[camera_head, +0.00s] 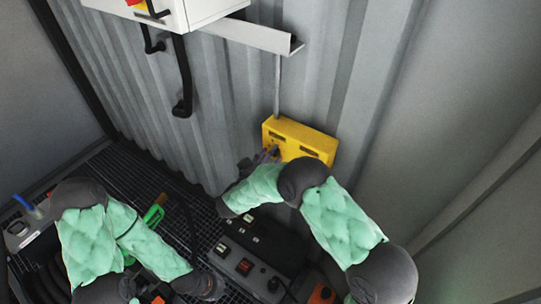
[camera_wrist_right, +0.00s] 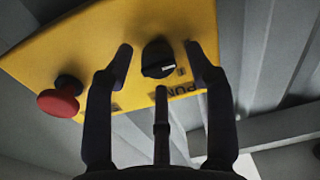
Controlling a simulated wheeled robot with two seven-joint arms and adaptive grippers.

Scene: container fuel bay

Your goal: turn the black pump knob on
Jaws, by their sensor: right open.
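The black pump knob (camera_wrist_right: 157,57) sits on the face of a yellow box (camera_wrist_right: 100,45), above partly hidden lettering. It has a small white mark near its lower right edge. The box is mounted on the corrugated wall in the head view (camera_head: 305,137). My right gripper (camera_wrist_right: 158,50) is open, with a fingertip on each side of the knob in the picture and a third finger below it. I cannot tell whether they touch it. In the head view the right gripper (camera_head: 268,154) is at the box's left part and hides the knob. My left gripper (camera_head: 208,287) is low down, its fingers unclear.
A red mushroom button (camera_wrist_right: 60,97) sticks out of the box left of the knob. A white cabinet (camera_head: 165,12) with black cables hangs above left. A dark switch panel (camera_head: 245,262) lies below the right arm. A green-handled item (camera_head: 154,214) is on the grating.

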